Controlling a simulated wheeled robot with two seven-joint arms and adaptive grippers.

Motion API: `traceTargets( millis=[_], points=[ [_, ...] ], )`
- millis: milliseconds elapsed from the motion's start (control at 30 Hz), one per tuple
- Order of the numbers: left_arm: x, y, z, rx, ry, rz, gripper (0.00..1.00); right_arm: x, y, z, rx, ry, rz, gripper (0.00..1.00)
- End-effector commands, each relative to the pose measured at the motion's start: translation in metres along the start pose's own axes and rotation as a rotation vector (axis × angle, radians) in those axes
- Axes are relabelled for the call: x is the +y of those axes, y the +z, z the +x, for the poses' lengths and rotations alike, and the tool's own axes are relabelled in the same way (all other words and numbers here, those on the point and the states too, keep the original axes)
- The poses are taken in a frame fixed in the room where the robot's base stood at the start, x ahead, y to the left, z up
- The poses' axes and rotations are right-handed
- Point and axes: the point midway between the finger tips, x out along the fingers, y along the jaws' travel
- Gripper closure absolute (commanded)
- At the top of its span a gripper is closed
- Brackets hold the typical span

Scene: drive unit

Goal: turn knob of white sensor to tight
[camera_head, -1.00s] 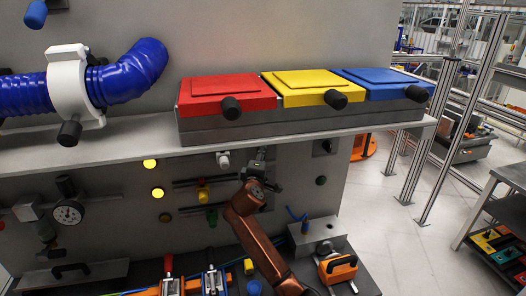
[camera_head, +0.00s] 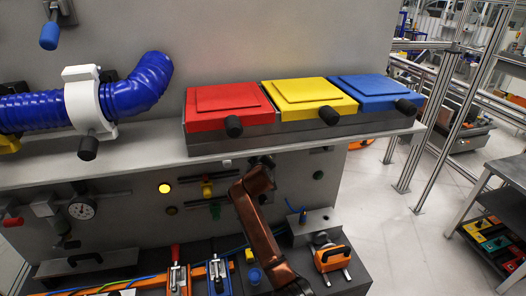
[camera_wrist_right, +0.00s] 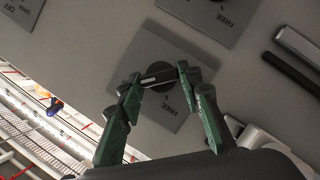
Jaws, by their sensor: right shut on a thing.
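The white sensor (camera_head: 227,162) shows as a small pale piece just under the shelf edge in the head view, mostly hidden by the shelf. My right gripper (camera_head: 262,161) is at the wall panel to its right, partly hidden by the shelf. In the right wrist view my right gripper (camera_wrist_right: 160,76) has its two green-grey fingers on either side of a black knob (camera_wrist_right: 156,77), shut on it. The knob sits on a grey plate (camera_wrist_right: 172,121) marked FREE; other lettering on it is hidden. My left gripper is not in view.
Above the gripper, the shelf (camera_head: 160,157) carries red (camera_head: 225,105), yellow (camera_head: 308,97) and blue (camera_head: 372,88) lidded boxes. A yellow sensor (camera_head: 207,189) is below the white one. Another FREE plate (camera_wrist_right: 215,18) lies near the knob. A lower bench holds clamps and an orange-handled tool (camera_head: 332,257).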

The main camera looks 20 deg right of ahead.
Motion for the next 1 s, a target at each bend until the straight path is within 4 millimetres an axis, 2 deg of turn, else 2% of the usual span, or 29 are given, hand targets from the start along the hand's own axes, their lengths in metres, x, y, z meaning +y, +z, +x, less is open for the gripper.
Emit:
traceTargets(
  millis=[500,533,800,1000],
  points=[
    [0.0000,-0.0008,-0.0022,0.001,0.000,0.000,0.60,-0.0022,0.0025,0.0008,-0.005,-0.012,0.020,0.91],
    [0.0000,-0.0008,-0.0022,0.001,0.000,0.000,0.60,-0.0023,0.0025,0.0009,-0.005,-0.012,0.020,0.66],
    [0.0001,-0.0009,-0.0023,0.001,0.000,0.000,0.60,-0.0011,0.0012,0.0004,-0.002,-0.009,0.019,0.49],
    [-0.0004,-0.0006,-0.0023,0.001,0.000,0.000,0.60,-0.0004,0.0006,0.0001,-0.001,-0.008,0.018,0.49]
  ],
)
